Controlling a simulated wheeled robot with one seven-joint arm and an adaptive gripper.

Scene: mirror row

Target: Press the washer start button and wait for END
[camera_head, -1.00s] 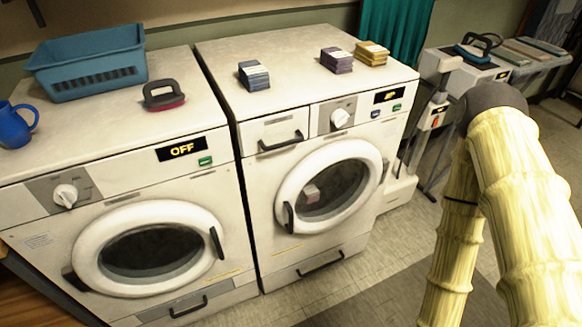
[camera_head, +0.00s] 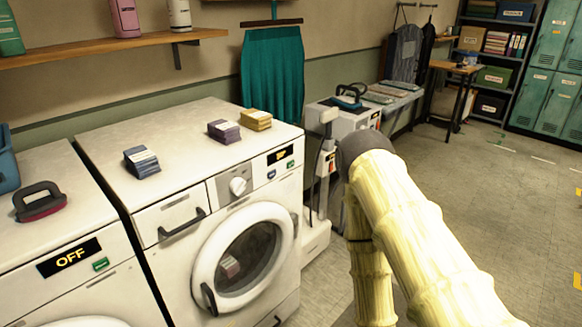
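Two white front-loading machines stand side by side. The right machine (camera_head: 172,272) has a closed round door (camera_head: 245,257) with a small pinkish object behind the glass, a drawer (camera_head: 172,216), a white dial (camera_head: 238,187), a small lit display (camera_head: 280,154) too small to read, and two small buttons, one dark (camera_head: 271,174) and one green (camera_head: 290,164). The left machine, partly cut off, has a display reading OFF (camera_head: 69,257) and a green button (camera_head: 101,264). My arm, in pale ribbed covering, rises at the lower right. My gripper is out of view.
A dark-handled red brush (camera_head: 39,201) is on the left one. An ironing station (camera_head: 345,117) stands beyond. Open floor (camera_head: 480,210) lies at right.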

